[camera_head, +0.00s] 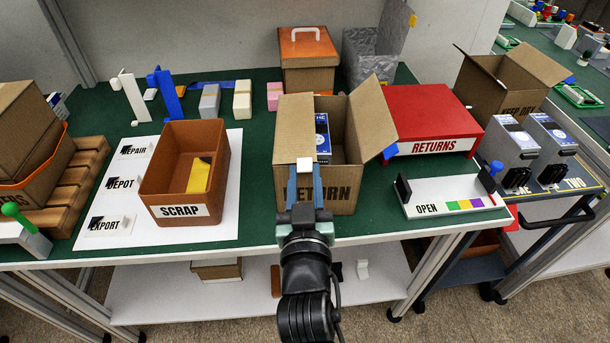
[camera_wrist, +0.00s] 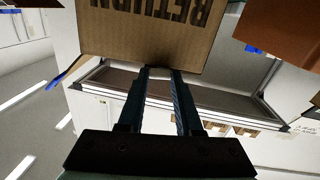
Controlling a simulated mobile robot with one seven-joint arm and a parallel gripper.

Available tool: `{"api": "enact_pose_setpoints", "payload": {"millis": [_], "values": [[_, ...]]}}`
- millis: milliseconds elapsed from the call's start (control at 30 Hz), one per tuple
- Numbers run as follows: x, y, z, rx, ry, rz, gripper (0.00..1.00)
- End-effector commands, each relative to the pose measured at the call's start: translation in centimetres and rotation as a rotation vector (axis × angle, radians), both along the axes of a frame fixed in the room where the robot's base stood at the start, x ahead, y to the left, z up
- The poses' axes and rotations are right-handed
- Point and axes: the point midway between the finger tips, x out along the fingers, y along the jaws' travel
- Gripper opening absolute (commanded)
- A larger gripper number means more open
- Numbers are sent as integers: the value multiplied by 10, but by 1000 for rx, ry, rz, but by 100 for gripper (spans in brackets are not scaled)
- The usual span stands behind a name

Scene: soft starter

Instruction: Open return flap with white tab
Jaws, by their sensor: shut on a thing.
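The cardboard box marked RETURN (camera_head: 345,198) stands at the front edge of the green table. Its right flap (camera_head: 370,118) stands up and out and carries a blue tab (camera_head: 390,152). A cardboard panel (camera_head: 293,125) covers the left part of the top. The white tab (camera_head: 305,163) shows at the box's front rim, between my fingertips. My gripper (camera_head: 305,177) is shut on it, its fingers in front of the box. In the wrist view, my gripper (camera_wrist: 160,72) reaches the edge of the cardboard (camera_wrist: 145,40); the tab is hidden there.
A blue-and-white package (camera_head: 322,138) stands inside the box. The brown SCRAP bin (camera_head: 165,206) is to the left. The red RETURNS box (camera_head: 425,110) and white OPEN panel (camera_head: 430,208) are to the right. A lower shelf (camera_head: 170,300) runs beneath the table.

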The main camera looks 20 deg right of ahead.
Motion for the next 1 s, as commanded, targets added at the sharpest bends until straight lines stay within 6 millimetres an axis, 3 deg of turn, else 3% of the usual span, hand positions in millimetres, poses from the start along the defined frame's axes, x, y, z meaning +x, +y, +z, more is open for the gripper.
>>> {"api": "enact_pose_setpoints", "payload": {"millis": [1000], "values": [[10, 26, 44, -858, 343, 2, 0]]}}
